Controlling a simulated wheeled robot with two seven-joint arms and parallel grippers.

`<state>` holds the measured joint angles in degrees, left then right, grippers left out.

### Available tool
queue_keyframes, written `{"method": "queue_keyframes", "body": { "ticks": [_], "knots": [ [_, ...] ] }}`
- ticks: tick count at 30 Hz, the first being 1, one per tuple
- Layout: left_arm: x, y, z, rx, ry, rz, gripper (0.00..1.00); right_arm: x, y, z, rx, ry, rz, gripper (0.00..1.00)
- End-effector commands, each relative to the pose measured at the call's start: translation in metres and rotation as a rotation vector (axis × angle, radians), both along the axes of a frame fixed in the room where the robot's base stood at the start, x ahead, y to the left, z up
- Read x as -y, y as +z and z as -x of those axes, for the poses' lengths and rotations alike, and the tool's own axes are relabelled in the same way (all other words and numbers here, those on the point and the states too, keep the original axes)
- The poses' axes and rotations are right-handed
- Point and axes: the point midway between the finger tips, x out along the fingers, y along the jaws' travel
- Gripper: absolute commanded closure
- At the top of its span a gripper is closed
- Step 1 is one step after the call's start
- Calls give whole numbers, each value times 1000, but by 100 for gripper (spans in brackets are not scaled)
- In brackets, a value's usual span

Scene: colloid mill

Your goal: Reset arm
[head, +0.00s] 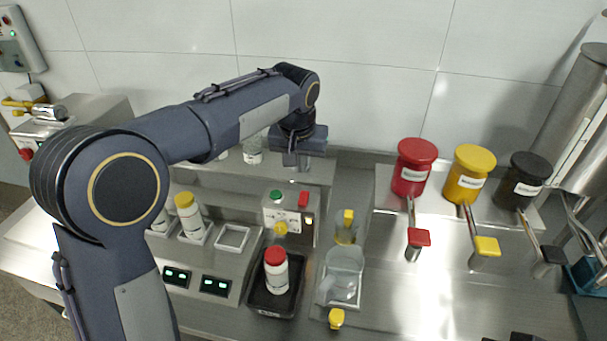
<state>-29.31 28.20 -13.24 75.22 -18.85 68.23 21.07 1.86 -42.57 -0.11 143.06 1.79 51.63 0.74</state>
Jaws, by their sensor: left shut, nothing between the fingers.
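My left arm comes in from the left and reaches across the bench towards the back wall. My left gripper (290,160) points down over the raised steel shelf, beside a small clear glass jar (253,152). Its fingers are shut with nothing between them. The forearm and wrist hide part of the shelf and wall behind. My right gripper does not show.
A red-capped white bottle (276,271) stands in a black tray (273,300). A clear jug (343,275) stands right of it. Red (413,167), yellow (469,174) and black (522,180) canisters line the right shelf. Yellow-capped bottles (190,215) stand near my forearm.

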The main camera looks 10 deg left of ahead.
Motion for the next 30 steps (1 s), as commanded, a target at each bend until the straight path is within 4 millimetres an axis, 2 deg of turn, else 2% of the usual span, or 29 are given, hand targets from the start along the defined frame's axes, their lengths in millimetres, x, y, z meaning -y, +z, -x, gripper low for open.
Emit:
{"method": "queue_keyframes", "body": {
  "ticks": [6, 15, 19, 23, 27, 30],
  "knots": [
    [0, 13, 6, 1, 0, 0, 100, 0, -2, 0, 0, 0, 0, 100],
    [-1, 13, 6, 0, 1, 0, 100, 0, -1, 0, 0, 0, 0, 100],
    [-16, 16, 19, -2, 8, 33, 100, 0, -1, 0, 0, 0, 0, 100],
    [-51, 18, 62, -2, 20, 121, 100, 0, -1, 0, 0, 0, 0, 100],
    [-84, 13, 133, 26, 29, 238, 100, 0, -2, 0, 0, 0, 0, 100],
    [-95, 3, 186, 61, 38, 301, 100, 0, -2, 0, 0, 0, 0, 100]
  ]
}}
